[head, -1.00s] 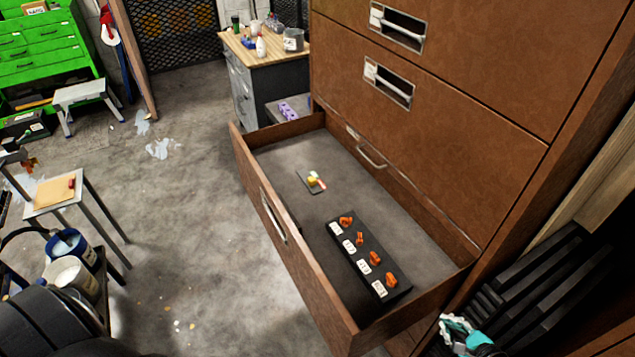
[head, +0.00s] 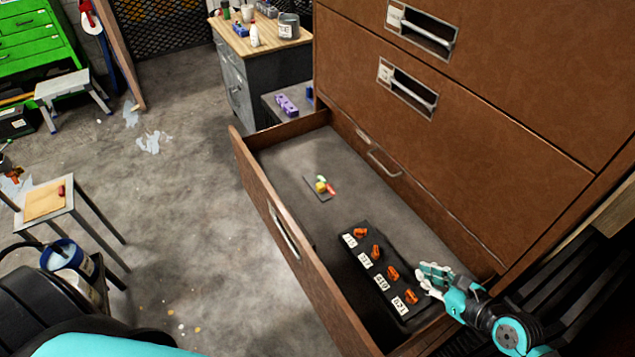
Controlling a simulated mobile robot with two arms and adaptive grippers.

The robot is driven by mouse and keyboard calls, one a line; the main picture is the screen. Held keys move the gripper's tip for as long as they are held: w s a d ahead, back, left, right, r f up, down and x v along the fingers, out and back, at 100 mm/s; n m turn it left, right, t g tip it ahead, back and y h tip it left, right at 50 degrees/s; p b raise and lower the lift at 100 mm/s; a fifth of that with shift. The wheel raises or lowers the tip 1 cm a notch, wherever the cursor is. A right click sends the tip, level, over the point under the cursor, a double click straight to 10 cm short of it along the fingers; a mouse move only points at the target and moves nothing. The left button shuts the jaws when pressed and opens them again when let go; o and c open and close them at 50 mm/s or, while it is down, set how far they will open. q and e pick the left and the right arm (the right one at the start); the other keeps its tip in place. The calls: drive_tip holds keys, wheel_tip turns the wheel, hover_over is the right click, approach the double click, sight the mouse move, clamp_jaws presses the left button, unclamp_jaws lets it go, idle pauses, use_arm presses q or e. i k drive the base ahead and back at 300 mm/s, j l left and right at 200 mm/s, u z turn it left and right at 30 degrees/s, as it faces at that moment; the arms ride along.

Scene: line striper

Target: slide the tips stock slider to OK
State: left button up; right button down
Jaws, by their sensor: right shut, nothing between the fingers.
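In the head view, a small dark plate (head: 316,194) lies on the drawer floor toward the far end. It carries small green, yellow and red pieces; this looks like the tips stock slider. Any lettering is too small to read, so I cannot tell its setting. My right gripper (head: 428,278) is shut and empty. It shows over the near right part of the drawer, beside a black tip holder and well apart from the small plate. My left gripper is out of view.
The brown cabinet drawer (head: 262,218) is pulled open. The black holder (head: 347,257) in it bears several orange tips with white labels. The cabinet front (head: 480,120) rises behind the drawer. Drawer floor between holder and plate is clear. A stool (head: 70,200) and buckets stand at left.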

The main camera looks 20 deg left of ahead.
sight(320, 188)
drive_tip(key=i+j, duration=0.15)
drive_tip(key=j, duration=0.2)
drive_tip(key=i+j, duration=0.15)
drive_tip(key=j, duration=0.15)
drive_tip(key=i+j, duration=0.2)
drive_tip(key=j, duration=0.15)
drive_tip(key=i+j, duration=0.15)
drive_tip(key=j, duration=0.15)
